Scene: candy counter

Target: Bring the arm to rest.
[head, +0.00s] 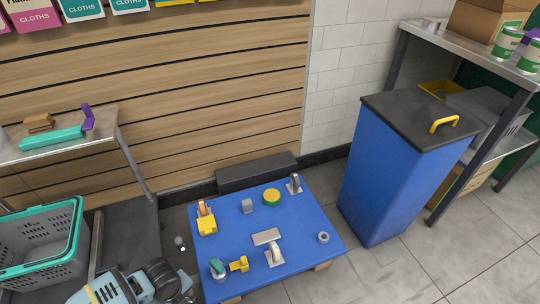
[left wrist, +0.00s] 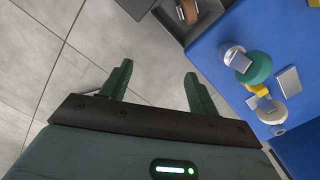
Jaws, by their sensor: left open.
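My left gripper (left wrist: 156,88) shows in the left wrist view with its two green fingers spread apart. Nothing is between them; grey floor tiles lie behind. It is to the left of the blue low table (left wrist: 218,42) in that view, apart from it. In the head view, part of my arm (head: 135,287) enters at the bottom left, beside the left edge of the blue table (head: 295,222). The fingers cannot be made out there. My right gripper is in neither view.
A blue bin (head: 378,185) stands right. A basket (head: 42,255) stands left. Floor at front right is clear.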

